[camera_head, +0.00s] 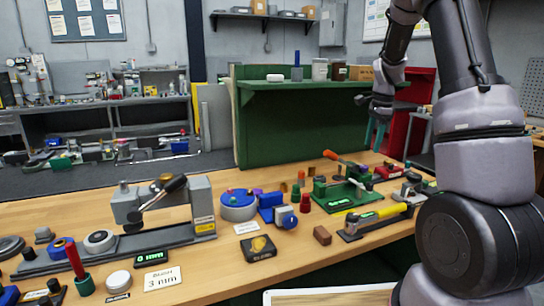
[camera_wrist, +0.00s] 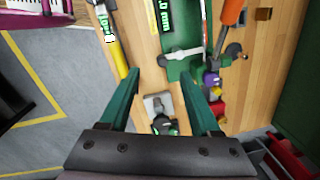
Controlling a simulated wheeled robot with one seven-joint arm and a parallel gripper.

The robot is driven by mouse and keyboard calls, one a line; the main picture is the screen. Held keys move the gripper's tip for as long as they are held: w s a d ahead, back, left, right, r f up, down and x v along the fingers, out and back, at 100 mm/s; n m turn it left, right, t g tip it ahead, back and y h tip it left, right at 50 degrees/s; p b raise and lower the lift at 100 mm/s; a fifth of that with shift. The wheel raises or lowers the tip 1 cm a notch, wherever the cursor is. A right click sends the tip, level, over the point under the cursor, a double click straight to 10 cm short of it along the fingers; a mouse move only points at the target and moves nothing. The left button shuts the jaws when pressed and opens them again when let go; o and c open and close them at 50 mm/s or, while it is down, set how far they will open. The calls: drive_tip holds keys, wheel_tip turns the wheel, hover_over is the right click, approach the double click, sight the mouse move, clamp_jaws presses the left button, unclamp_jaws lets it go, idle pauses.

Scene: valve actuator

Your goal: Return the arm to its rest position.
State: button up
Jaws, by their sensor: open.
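My gripper (camera_head: 375,133) is raised over the right part of the workbench (camera_head: 205,270), beside the green shelf unit. Its teal fingers point down. In the wrist view my gripper (camera_wrist: 160,83) shows its two fingers spread wide with nothing held between them. A small grey fixture with a dark round part (camera_wrist: 160,112) shows in the gap below, apart from the fingers. My arm fills the right side of the head view, bent at the elbow.
A green shelf unit (camera_head: 300,130) stands at the bench's back. A green fixture with an orange handle (camera_head: 345,160), a yellow-handled tool (camera_head: 380,215), a blue valve (camera_head: 285,215) and a grey press (camera_head: 200,205) stand on the bench. A red cabinet (camera_head: 408,115) stands behind my gripper.

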drive_tip(key=s+a+r+n+t+y, duration=0.1)
drive_tip(key=s+a+r+n+t, duration=0.15)
drive_tip(key=s+r, duration=0.4)
drive_tip(key=s+a+r+n+t, duration=0.1)
drive_tip(key=s+a+r+n, duration=0.3)
drive_tip(key=s+r, duration=0.25)
drive_tip(key=s+a+r+n+t, duration=0.1)
drive_tip(key=s+a+r+n, duration=0.1)
drive_tip(key=s, duration=0.6)
drive_tip(key=s+a+r+n+t, duration=0.1)
drive_tip(key=s+a+r+n, duration=0.1)
drive_tip(key=s+n, duration=0.3)
drive_tip(key=s+a, duration=0.1)
drive_tip(key=s, duration=0.2)
drive_tip(key=shift+a+r+t, duration=0.15)
drive_tip(key=shift+a+t, duration=0.2)
drive_tip(key=shift+a, duration=0.05)
